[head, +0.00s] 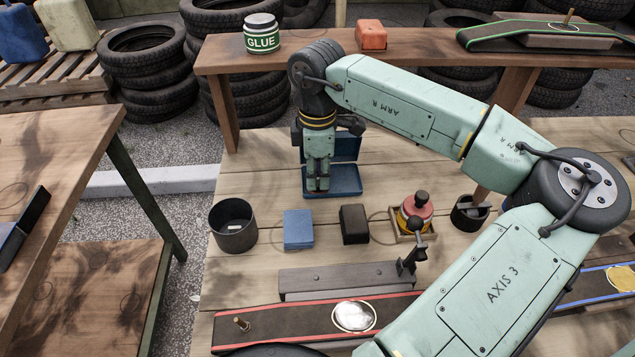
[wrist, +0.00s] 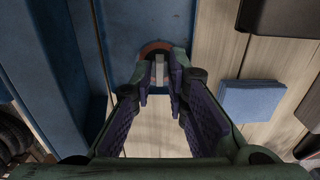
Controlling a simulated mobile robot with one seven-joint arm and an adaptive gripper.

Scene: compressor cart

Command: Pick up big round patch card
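My gripper (head: 318,188) points straight down over the open blue box (head: 347,187) on the workbench. In the wrist view my gripper (wrist: 160,83) has its fingers close together, with a narrow pale strip between the tips. Whether this strip is held, or is part of the fingertips, I cannot tell. A round thing with an orange-red edge (wrist: 154,46), perhaps the big round patch card, shows just beyond the fingertips against the blue box (wrist: 115,30). Most of it is hidden by the fingers.
In front of the box stand a dark round tin (head: 233,238), a blue block (head: 298,229), a black block (head: 354,224) and a red-topped container (head: 415,212). A raised shelf behind holds a glue jar (head: 262,34) and an orange block (head: 371,35).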

